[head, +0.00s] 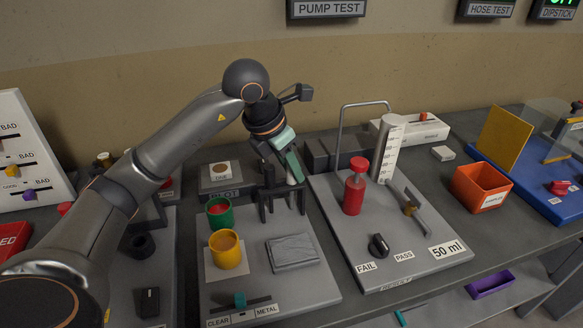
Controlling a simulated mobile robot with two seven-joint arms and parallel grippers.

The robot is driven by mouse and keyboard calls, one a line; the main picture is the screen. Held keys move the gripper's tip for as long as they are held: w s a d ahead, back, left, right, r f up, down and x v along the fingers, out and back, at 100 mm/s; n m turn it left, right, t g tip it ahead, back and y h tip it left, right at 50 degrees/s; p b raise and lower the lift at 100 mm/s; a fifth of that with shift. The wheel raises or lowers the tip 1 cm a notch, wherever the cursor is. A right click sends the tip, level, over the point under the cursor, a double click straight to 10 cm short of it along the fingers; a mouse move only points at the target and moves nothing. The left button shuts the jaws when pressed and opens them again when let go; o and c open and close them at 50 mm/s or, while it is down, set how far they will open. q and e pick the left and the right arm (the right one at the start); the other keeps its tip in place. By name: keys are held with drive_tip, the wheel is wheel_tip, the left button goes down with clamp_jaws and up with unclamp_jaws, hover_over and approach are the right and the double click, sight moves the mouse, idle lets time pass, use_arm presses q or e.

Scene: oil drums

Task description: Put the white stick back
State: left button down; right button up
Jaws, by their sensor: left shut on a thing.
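My left gripper (290,168) reaches in from the left and points down over the middle of the bench. Its teal fingers are shut on the white stick (298,181), of which only a short pale piece shows below the fingers. The stick is at the right end of a dark upright rack (268,203) on a grey board. I cannot tell whether the stick is inside the rack or just behind or above it. My right gripper is not in view.
Left of the rack stand a green cup (220,213) and a yellow cup (228,249). To the right, a pump board holds a red bottle (354,192), a white cylinder (387,148) and a tall metal hoop (341,125).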

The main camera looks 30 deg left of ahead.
use_arm(q)
drive_tip(key=c, duration=1.2)
unclamp_jaws()
drive_tip(key=shift+f, duration=0.15)
drive_tip(key=o, duration=0.5)
drive_tip(key=shift+r, duration=0.3)
drive_tip(key=p+v, duration=0.1)
drive_tip(key=v, duration=1)
drive_tip(key=shift+s+a+r, duration=0.1)
drive_tip(key=shift+s+r, duration=0.1)
drive_tip(key=shift+r, duration=0.15)
